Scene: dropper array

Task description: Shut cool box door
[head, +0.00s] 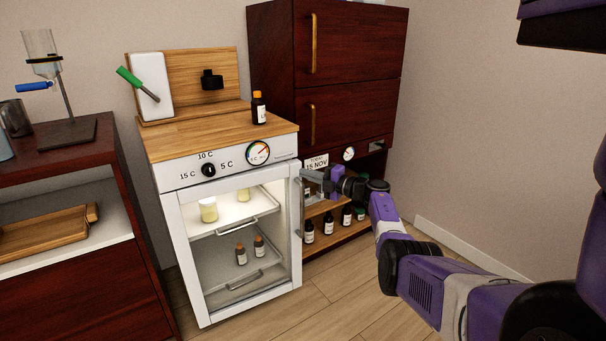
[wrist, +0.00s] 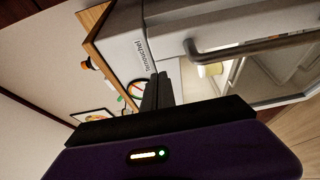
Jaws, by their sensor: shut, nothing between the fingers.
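The white cool box (head: 228,160) stands on the floor with a wooden top, a dial and a round gauge. Its glass-fronted door (head: 190,262) is at or close to the front of the body; I cannot tell whether a small gap is left. The door's handle (head: 301,208) is a vertical bar on the right side, and it also shows in the wrist view (wrist: 250,46). My gripper (head: 306,175) is shut and empty at the upper right of the door, near the handle's top. In the wrist view the closed fingers (wrist: 160,80) point at the box's front edge.
Jars and small bottles sit on shelves inside the box. A dark wood cabinet (head: 350,100) with several bottles on low shelves stands behind my gripper. A brown bottle (head: 259,108) stands on the box top. Floor in front (head: 300,318) is clear.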

